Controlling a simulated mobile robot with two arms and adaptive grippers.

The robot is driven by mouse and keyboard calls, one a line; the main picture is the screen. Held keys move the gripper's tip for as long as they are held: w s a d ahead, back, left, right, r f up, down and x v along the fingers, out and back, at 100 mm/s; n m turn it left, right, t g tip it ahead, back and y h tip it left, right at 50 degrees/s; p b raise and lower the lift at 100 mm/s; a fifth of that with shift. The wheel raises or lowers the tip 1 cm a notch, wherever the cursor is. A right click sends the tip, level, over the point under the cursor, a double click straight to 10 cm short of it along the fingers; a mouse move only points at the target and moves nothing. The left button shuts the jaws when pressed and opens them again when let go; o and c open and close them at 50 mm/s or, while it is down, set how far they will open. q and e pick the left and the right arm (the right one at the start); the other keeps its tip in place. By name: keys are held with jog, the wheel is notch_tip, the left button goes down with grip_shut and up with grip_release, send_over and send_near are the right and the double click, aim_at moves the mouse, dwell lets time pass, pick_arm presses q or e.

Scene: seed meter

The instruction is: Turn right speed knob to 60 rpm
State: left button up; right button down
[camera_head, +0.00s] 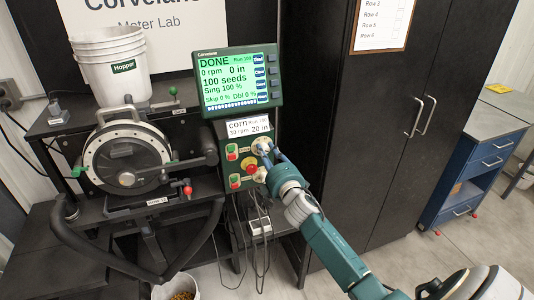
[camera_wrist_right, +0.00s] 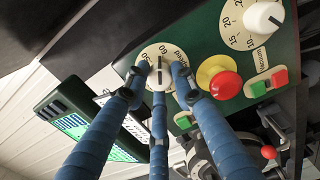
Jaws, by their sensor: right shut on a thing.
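The right speed knob is a white knob (camera_wrist_right: 160,80) on a cream dial (camera_wrist_right: 149,52) with numbers around it, including 60. It sits at the upper right of the green control box in the head view, mostly covered by my gripper. My right gripper (camera_head: 265,151) has its blue fingers around the knob and is shut on it; the fingers (camera_wrist_right: 160,85) come in from below in the wrist view. A dark mark on the knob points toward the numbers, but I cannot read the exact setting. My left gripper is not in view.
A red stop button on a yellow ring (camera_wrist_right: 219,78) sits close beside my fingers, with another white knob (camera_wrist_right: 264,17) beyond. The screen (camera_head: 237,80) shows DONE and 0 rpm. A card (camera_head: 248,127) reads corn, 50 rpm, 20 in. Cables hang below the box.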

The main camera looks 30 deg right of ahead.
jog(key=shift+a+f+m, duration=0.15)
jog(key=shift+f+m, duration=0.15)
jog(key=shift+m, duration=0.3)
jog(key=c, duration=1.4)
grip_release()
jog(key=shift+c, duration=0.2)
jog(key=shift+r, duration=0.2)
jog(key=v, duration=1.2)
jog(key=shift+a, duration=0.1)
